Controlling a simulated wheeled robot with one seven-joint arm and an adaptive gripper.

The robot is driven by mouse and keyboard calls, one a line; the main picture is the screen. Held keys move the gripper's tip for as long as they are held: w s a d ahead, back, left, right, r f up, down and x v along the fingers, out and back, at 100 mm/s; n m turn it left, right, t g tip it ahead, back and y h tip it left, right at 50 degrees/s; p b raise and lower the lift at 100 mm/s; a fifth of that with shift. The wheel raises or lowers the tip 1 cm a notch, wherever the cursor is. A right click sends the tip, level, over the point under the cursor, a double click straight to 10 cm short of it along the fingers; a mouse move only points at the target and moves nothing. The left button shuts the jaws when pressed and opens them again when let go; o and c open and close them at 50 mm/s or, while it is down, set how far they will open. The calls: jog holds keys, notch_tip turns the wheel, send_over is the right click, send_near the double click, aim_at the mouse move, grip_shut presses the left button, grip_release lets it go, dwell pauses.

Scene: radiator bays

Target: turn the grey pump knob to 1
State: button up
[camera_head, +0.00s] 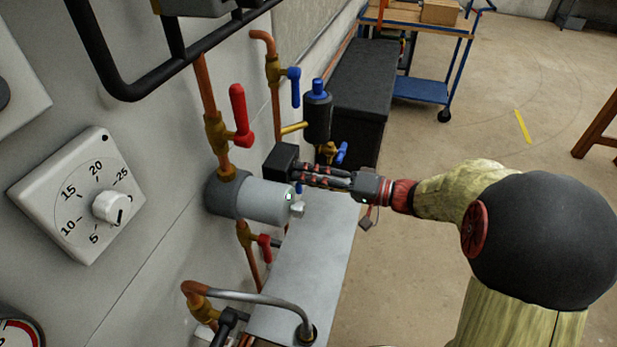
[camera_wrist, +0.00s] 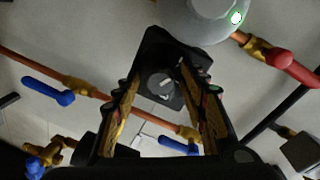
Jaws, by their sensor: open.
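The grey pump knob (camera_wrist: 161,83) is a small round dial on a black box (camera_wrist: 158,48) beside the grey pump (camera_wrist: 207,14). In the wrist view it shows between the tips of my gripper (camera_wrist: 160,74), which is open. I cannot tell whether the fingers touch it. In the head view my gripper (camera_head: 306,174) reaches in from the right to the black box (camera_head: 280,160), just above the grey pump body (camera_head: 250,199). The knob is hidden there by the gripper. Its scale and setting are too small to read.
A red lever valve (camera_head: 240,117) stands above the pump, and a blue-handled valve (camera_head: 294,86) is behind. A black pipe rail (camera_head: 165,75) crosses the upper left. A white dial thermostat (camera_head: 82,196) is on the left wall. The floor at right is mostly clear.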

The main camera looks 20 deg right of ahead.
jog(key=shift+d, duration=0.1)
jog(key=v, duration=1.2)
dwell(0.4)
